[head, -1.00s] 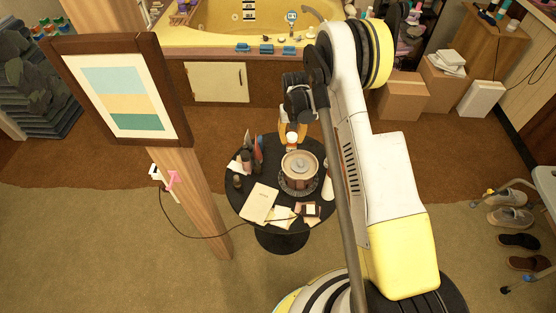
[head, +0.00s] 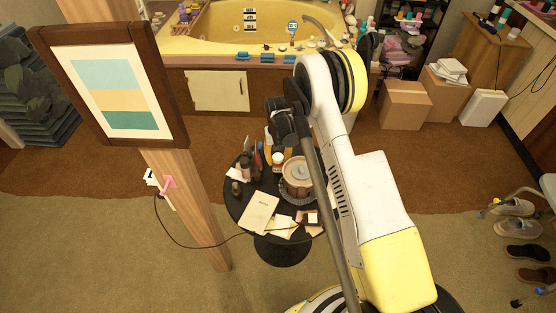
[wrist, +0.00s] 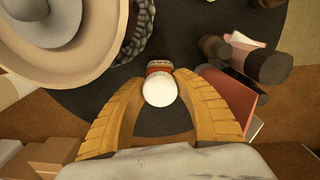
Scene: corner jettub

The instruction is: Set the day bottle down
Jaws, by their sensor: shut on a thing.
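A small bottle with a round white cap (wrist: 160,91) and a reddish body (wrist: 158,67) is between the yellow padded fingers of my gripper (wrist: 160,78) in the wrist view. My gripper is shut on it. In the head view the white cap (head: 278,157) shows below my gripper (head: 279,150), at the far side of the round black table (head: 240,208), left of the lidded pot. The bottle is over the dark tabletop; I cannot tell whether its base touches it. Its lower part is mostly hidden by the cap and fingers.
The lidded pot (head: 297,175) stands on a dark woven mat close to the right. Dark bottles and upright items (head: 246,170) crowd the left. A notebook (head: 259,213) and papers cover the front. In the wrist view, bare black tabletop (wrist: 160,123) shows between the fingers.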

